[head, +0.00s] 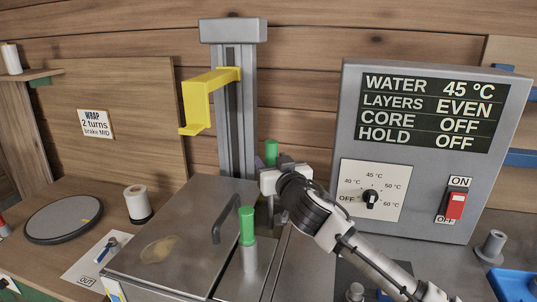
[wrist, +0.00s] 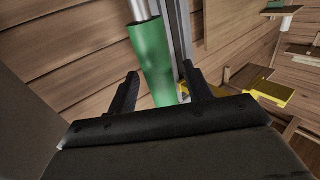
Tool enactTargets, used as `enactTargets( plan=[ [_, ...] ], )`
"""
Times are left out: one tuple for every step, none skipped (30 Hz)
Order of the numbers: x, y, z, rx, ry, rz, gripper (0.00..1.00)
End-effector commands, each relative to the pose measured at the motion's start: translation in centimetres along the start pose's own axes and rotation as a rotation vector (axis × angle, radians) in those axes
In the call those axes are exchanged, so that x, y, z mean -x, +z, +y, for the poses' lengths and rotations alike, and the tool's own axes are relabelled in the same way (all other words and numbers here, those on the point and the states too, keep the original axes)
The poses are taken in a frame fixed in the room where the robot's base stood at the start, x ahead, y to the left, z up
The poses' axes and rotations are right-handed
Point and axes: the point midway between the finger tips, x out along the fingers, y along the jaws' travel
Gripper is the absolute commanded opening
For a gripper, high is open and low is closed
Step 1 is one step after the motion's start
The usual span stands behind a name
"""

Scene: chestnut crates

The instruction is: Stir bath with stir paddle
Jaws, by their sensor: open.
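My gripper (head: 270,178) is in front of the grey column, with its open fingers (wrist: 160,72) on either side of a green cylindrical handle (wrist: 156,62) in the wrist view. A grey rod runs from this handle; I cannot tell whether the fingers touch it. In the head view a green handle (head: 271,152) shows just behind my gripper. Another green handle (head: 247,226) stands upright in a grey cylinder (head: 257,258) nearer me. I cannot tell from shape which is the stir paddle. The steel bath (head: 146,285) has a lid (head: 190,222) on, hiding its inside.
A yellow bracket (head: 198,101) juts from the grey column (head: 229,60) above the bath. The control panel (head: 420,225) at right reads water 45 °C, layers even, core off, hold off. A round grey disc (head: 62,218) and white spool (head: 138,203) stand left.

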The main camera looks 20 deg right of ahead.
Motion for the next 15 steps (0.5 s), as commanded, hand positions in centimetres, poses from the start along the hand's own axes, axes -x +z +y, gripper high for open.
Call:
enactTargets(
  plan=[
    [-0.9, -0.1, -0.1, 0.0, -0.002, -0.001, 0.5],
    [-1.3, -0.1, -0.1, 0.0, -0.002, -0.001, 0.5],
    [-1.7, -0.1, 0.0, 0.0, -0.001, -0.001, 0.5],
    [-2.0, -0.1, -0.1, 0.0, -0.002, 0.0, 0.5],
    [-2.2, -0.1, -0.1, -0.001, -0.002, 0.0, 0.5],
    [-2.5, 0.0, 0.0, -0.002, -0.001, 0.0, 0.5],
    [-2.7, 0.0, 0.0, -0.002, 0.0, 0.0, 0.5],
    [-2.8, 0.0, 0.0, -0.001, 0.0, 0.0, 0.5],
    [-2.9, 0.0, 0.0, -0.001, 0.0, 0.0, 0.5],
    [-3.0, 0.0, 0.0, 0.0, 0.0, 0.0, 0.5],
    [-3.0, 0.0, 0.0, 0.0, -0.001, 0.0, 0.5],
    [-3.0, 0.0, 0.0, 0.0, -0.001, 0.0, 0.5],
    [-3.0, 0.0, 0.0, 0.0, -0.001, 0.0, 0.5],
    [-3.0, 0.0, 0.0, 0.0, -0.001, 0.0, 0.5],
    [-3.0, 0.0, 0.0, 0.0, 0.0, 0.0, 0.5]
  ],
)
